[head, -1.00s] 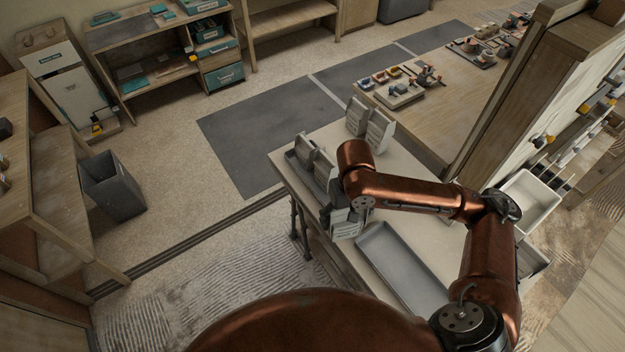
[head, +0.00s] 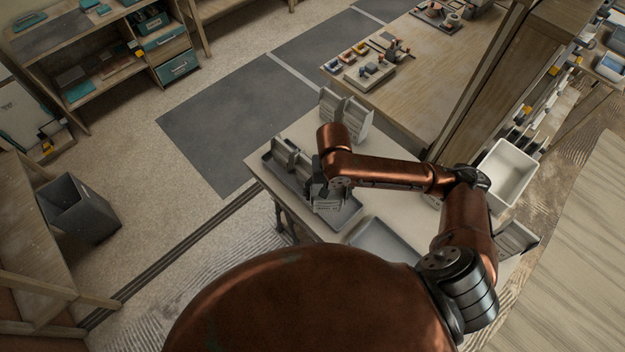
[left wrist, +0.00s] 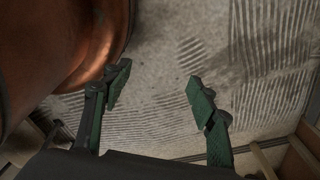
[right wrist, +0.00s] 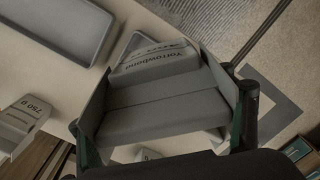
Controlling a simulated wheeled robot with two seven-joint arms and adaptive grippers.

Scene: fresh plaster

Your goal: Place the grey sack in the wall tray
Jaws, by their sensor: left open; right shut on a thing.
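My right gripper (head: 324,190) is shut on a grey sack (head: 328,204) at the front end of a grey tray (head: 352,217) on the pale table. That tray bears other grey packs (head: 288,155) at its far end. I cannot tell whether the held sack touches the tray floor. The right wrist view shows the sack (right wrist: 160,110) between both fingers. A second grey tray (head: 382,240), partly hidden by my body, looks empty. Nothing shown tells which tray is the wall tray. My left gripper (left wrist: 158,88) is open and empty above the ridged floor.
Grey sacks (head: 346,112) stand at the table's back edge. A white bin (head: 508,172) is right of my right arm. A wooden bench (head: 440,60) with small tool sets lies beyond. A dark grey bin (head: 78,208) stands on the open floor at left.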

